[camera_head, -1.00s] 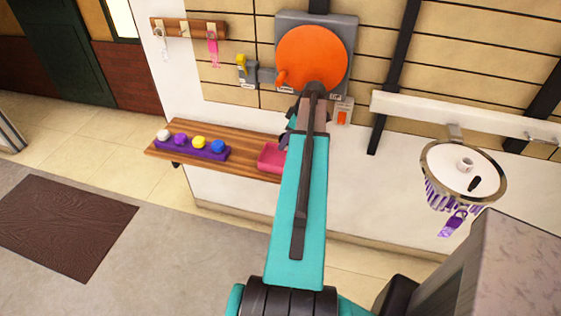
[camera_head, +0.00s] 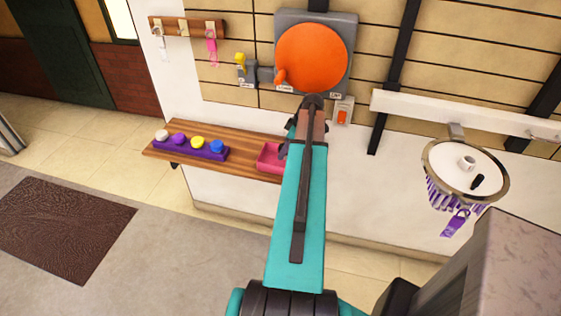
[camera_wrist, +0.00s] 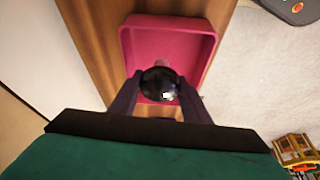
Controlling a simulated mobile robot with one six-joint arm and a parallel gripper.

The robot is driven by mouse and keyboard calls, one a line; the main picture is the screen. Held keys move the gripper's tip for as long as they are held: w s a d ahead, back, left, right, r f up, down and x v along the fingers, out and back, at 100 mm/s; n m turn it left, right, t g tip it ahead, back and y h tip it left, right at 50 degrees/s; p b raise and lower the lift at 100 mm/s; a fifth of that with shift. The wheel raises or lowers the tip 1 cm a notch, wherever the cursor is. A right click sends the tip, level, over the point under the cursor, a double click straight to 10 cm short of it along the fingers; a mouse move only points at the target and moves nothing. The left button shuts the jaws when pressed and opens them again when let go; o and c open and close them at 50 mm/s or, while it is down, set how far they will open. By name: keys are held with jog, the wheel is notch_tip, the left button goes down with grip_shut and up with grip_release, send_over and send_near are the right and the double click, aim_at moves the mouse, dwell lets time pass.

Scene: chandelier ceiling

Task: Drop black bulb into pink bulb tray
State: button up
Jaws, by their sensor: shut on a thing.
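The black bulb (camera_wrist: 160,85) is between the two fingers of my gripper (camera_wrist: 158,98) in the wrist view. My gripper is shut on it. The pink bulb tray (camera_wrist: 206,45) lies on the wooden shelf, and the bulb appears over its near edge in the wrist view. The height of the bulb above the tray cannot be told. In the head view the pink tray (camera_head: 267,157) shows only its left part. My arm hides the rest of the tray, the bulb and the fingertips.
The wooden shelf (camera_head: 225,141) also carries a purple holder (camera_head: 188,151) with white, purple, yellow and blue bulbs. An orange disc (camera_head: 311,58) is on the wall above. The floor at the left is open around a brown mat (camera_head: 62,225).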

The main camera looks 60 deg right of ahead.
jog(key=o, duration=1.1)
jog(key=shift+r, duration=0.15)
jog(key=shift+b+v, duration=1.2)
jog(key=shift+v, duration=2.45)
